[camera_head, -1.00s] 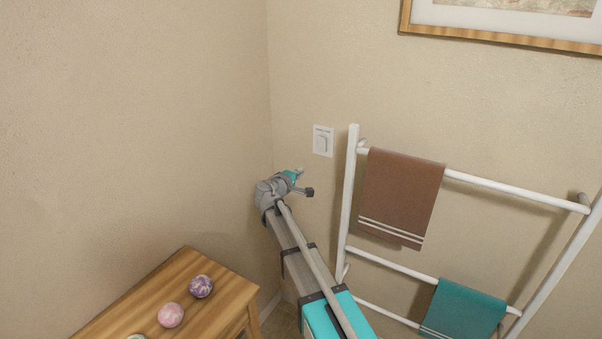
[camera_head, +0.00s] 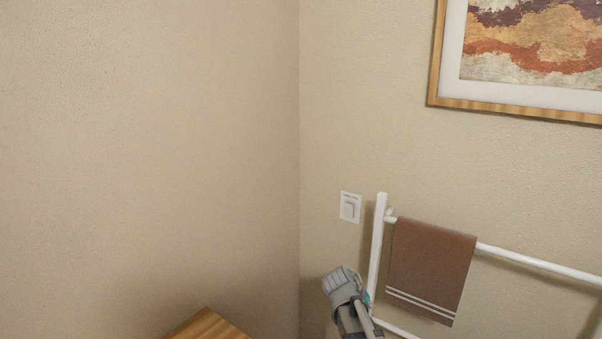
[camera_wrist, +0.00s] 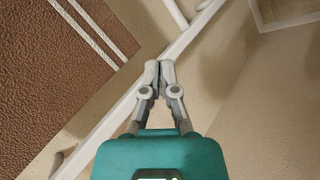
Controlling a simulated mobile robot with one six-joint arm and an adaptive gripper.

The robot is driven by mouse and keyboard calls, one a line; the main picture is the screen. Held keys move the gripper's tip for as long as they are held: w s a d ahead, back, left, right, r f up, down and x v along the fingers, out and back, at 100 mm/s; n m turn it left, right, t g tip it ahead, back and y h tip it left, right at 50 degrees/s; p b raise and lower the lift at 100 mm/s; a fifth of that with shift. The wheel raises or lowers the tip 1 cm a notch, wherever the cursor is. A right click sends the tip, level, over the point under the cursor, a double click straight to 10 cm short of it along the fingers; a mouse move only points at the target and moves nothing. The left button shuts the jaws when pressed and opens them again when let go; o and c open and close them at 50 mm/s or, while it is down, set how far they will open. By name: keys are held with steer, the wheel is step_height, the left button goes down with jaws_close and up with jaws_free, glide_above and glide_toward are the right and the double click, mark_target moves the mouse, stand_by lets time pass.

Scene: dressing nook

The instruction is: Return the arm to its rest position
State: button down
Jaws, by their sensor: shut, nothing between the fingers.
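My gripper (camera_wrist: 160,78) shows in the wrist view with its two grey fingertips together and nothing between them. A white rail of the towel rack (camera_wrist: 185,40) runs diagonally behind the fingers, and I cannot tell how far off it is. In the head view my arm's grey wrist shows at the bottom, just left of the rack; the fingers are hidden there. The brown towel (camera_head: 430,268) with pale stripes hangs on the rack's upper rail, right of my arm. It also fills the upper left of the wrist view (camera_wrist: 60,85).
A white wall switch (camera_head: 350,207) is above my arm, left of the white rack (camera_head: 377,240). A wooden furniture top (camera_head: 208,327) shows at the bottom left. A framed picture (camera_head: 436,65) hangs at the upper right. The left wall is bare.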

steer(key=s+a+f+m+g+y, duration=0.1)
steer(key=s+g+y, duration=0.1)
steer(key=s, duration=0.6)
steer(key=s+a+f+m+g+y, duration=0.1)
steer(key=s+y, duration=0.3)
steer(key=s, duration=0.5)
steer(key=shift+a+f+m+g+y+p, duration=0.3)
steer(key=shift+f+m+g+p, duration=0.2)
steer(key=shift+f+g, duration=0.15)
steer(key=shift+w, duration=0.1)
